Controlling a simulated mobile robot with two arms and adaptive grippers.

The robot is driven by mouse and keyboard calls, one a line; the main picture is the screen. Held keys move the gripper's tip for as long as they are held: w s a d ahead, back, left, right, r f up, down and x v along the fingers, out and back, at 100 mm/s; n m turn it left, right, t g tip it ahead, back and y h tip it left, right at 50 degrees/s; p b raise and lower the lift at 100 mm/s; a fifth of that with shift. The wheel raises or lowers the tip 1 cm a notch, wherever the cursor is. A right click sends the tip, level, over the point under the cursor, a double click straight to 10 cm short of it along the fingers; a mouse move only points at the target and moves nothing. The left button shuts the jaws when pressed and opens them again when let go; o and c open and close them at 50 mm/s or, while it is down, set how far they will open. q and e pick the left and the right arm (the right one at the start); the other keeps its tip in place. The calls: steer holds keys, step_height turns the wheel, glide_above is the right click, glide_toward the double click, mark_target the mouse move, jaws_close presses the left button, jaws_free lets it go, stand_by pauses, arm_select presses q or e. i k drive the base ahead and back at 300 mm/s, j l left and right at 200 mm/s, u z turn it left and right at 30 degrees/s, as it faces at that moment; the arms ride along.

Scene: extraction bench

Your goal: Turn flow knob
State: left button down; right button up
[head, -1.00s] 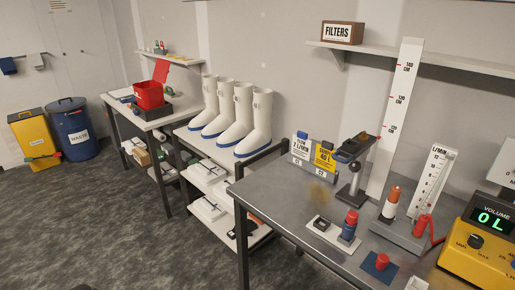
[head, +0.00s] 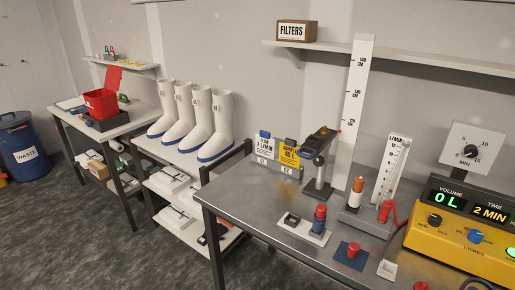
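The L/MIN flow meter (head: 391,170) is a white scaled plate on the right of the metal bench. A red fitting (head: 385,211) with a red hose stands at its foot, beside an orange-and-white cylinder (head: 356,193). The yellow pump box (head: 460,247) at the right edge has a black knob (head: 435,220) and a blue knob (head: 474,236). Its displays read "0 L" and "2 MIN". No knob is legibly labelled as flow, so I cannot tell which is the flow knob. A card (head: 263,147) reads "FLOW 7 L/MIN". Neither gripper is in view.
A card (head: 288,154) reads "SAMPLE 40 L". A black-headed stand (head: 319,165), a tall centimetre scale (head: 356,100), a red-topped blue cylinder (head: 319,219) and a blue plate with a red knob (head: 352,252) share the bench. A minute dial (head: 471,150) is behind the pump.

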mark_target(435, 220)
steer(key=z, duration=1.5)
